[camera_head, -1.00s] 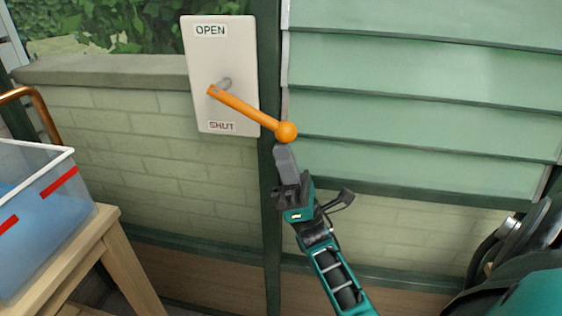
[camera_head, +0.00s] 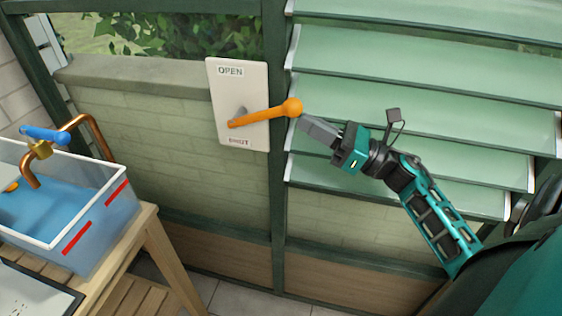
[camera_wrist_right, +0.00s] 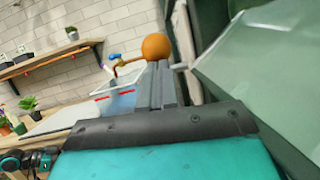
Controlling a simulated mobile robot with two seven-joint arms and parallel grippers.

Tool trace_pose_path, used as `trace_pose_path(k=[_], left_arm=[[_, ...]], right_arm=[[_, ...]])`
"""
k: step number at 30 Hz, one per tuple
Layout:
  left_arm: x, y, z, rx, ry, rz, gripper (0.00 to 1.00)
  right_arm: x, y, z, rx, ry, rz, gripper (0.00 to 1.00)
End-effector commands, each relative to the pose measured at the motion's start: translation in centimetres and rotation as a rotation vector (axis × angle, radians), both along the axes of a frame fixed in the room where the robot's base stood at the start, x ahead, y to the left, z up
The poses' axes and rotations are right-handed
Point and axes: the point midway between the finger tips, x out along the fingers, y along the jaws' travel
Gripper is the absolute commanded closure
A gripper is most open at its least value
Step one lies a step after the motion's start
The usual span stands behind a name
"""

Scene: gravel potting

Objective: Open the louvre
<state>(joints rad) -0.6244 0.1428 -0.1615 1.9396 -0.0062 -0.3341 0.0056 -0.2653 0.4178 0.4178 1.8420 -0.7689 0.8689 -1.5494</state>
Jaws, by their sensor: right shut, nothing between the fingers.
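The louvre (camera_head: 400,95) is a set of green glass slats on the right of the head view. Its slats are tilted, with gaps between them. Its orange lever (camera_head: 262,115) sits on a white plate (camera_head: 240,88) marked OPEN at top and SHUT at bottom. The lever points right and slightly up, ending in an orange ball. My right gripper (camera_head: 306,124) is shut and empty, its tips at the underside of the ball. In the right wrist view the ball (camera_wrist_right: 156,46) sits at the fingertips (camera_wrist_right: 158,66).
A clear tub (camera_head: 122,205) with red marks and blue water stands on a wooden table (camera_head: 152,222) at left. A copper tap with a blue handle (camera_head: 45,134) is over it. A dark green post (camera_head: 276,190) stands between plate and slats.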

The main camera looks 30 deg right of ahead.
Motion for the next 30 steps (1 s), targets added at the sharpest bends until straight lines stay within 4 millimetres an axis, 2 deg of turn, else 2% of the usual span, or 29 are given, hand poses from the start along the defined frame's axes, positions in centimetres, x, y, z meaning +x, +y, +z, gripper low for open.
trace_pose_path(k=[3, 12, 30], left_arm=[[0.0, 0.0, 1.0, -0.001, 0.0, 0.001, 0.57], [0.0, 0.0, 1.6, -0.001, 0.0, 0.0, 0.57], [0.0, -0.1, 1.7, 0.0, 0.001, -0.001, 0.57]], right_arm=[[0.2, 0.2, 1.5, 0.009, -0.005, 0.0, 1.0], [0.6, 0.5, 3.0, 0.01, -0.006, 0.0, 1.0], [0.7, 0.6, 3.5, 0.01, -0.01, 0.002, 1.0]])
